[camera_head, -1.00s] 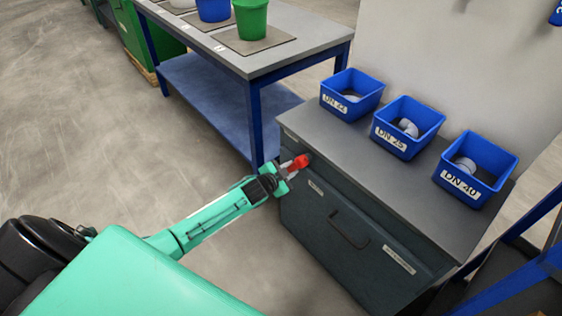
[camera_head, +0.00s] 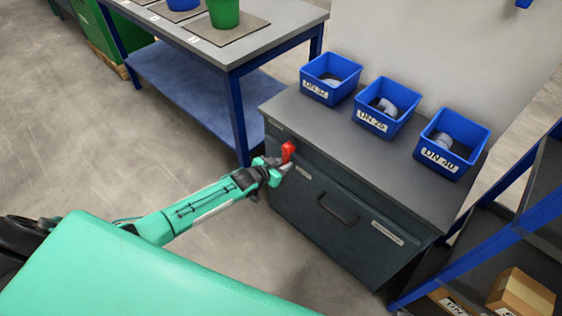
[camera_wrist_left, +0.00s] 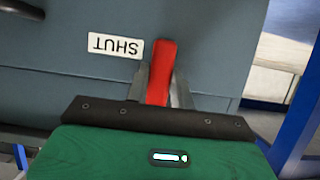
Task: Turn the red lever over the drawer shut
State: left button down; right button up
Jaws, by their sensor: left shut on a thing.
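The red lever (camera_head: 288,151) is on the upper left of the dark grey cabinet front and points mostly upward in the head view. My left gripper (camera_head: 282,167) is shut on it. In the left wrist view the red lever (camera_wrist_left: 161,72) stands between the two fingers, and its lower end is hidden behind the gripper body. A white label reading SHUT (camera_wrist_left: 116,46), upside down in that view, is beside the lever. The drawer front (camera_head: 330,235) has a dark handle (camera_head: 337,210). My right gripper is not in view.
Three blue bins (camera_head: 387,107) with pipe fittings stand on the cabinet top (camera_head: 300,112). A blue-legged workbench (camera_head: 240,57) is at the back left. A blue shelf rack (camera_head: 470,255) with cardboard boxes is at the right. The floor at left is clear.

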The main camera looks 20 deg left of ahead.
pick_arm(q)
jog(key=shift+s+d+f, duration=0.1)
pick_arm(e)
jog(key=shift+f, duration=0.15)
pick_arm(q)
jog(key=c, duration=1.2)
grip_release()
jog(key=shift+s+a+r, duration=0.25)
jog(key=shift+s+r, duration=0.05)
jog(key=shift+s, duration=0.15)
jog(key=p+v, duration=0.2)
jog(key=v, duration=1)
jog(key=shift+s+a, duration=0.2)
jog(key=shift+s, duration=0.1)
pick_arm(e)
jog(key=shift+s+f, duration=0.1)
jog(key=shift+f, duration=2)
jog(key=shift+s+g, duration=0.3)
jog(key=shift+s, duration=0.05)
